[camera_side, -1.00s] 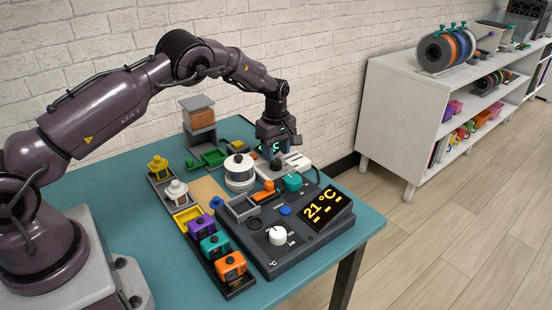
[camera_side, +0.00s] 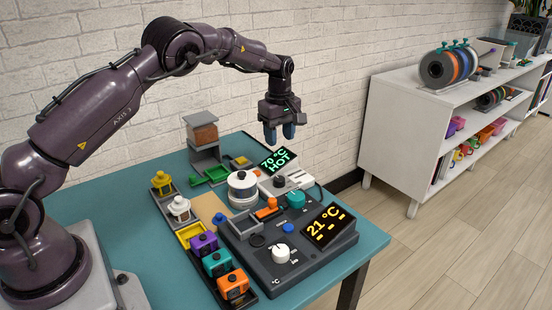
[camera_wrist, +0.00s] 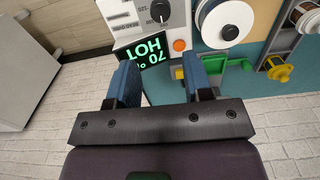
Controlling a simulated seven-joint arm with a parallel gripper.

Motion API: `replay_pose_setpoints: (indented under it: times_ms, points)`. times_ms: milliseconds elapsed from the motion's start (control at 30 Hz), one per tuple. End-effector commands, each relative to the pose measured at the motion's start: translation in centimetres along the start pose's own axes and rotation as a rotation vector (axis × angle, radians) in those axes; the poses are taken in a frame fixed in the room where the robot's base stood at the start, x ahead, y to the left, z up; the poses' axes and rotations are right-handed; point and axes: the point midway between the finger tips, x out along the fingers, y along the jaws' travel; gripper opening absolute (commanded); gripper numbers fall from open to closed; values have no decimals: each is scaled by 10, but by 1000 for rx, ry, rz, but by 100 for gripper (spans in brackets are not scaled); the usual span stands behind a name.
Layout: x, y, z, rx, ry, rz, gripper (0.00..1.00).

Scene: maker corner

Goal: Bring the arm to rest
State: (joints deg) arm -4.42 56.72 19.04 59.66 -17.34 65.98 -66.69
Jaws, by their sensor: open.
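My gripper (camera_side: 280,131) hangs in the air above the back part of the table, pointing down. Its two blue fingers are apart with nothing between them; they also show in the wrist view (camera_wrist: 162,84). Below it, a device with a display (camera_side: 279,160) reads "70 °C HOT" in green, and the same display is upside down in the wrist view (camera_wrist: 140,45). The dark purple arm is raised and bent over the table. No object touches the fingers.
The teal table (camera_side: 120,222) holds a grey console (camera_side: 290,250) reading "21 °C", a white round pot (camera_side: 242,187), a rack of coloured small pots (camera_side: 217,263), and a grey stand (camera_side: 202,135). A white shelf (camera_side: 412,125) stands right. The air around my gripper is clear.

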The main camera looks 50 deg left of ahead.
Motion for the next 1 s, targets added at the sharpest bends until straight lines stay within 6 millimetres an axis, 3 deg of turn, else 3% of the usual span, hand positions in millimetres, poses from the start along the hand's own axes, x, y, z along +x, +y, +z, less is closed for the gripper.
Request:
replay_pose_setpoints:
  times_ms: [67,167,267,567,800,1000]
  points:
    - [1,0,-1,63,7,4,46]
    - [18,-16,-3,185,5,-43,46]
    - [13,-36,0,324,-7,-62,46]
    - [-53,-97,34,720,-31,-9,46]
    - [-114,-169,74,1070,6,88,46]
    - [-146,-235,103,1318,90,165,46]
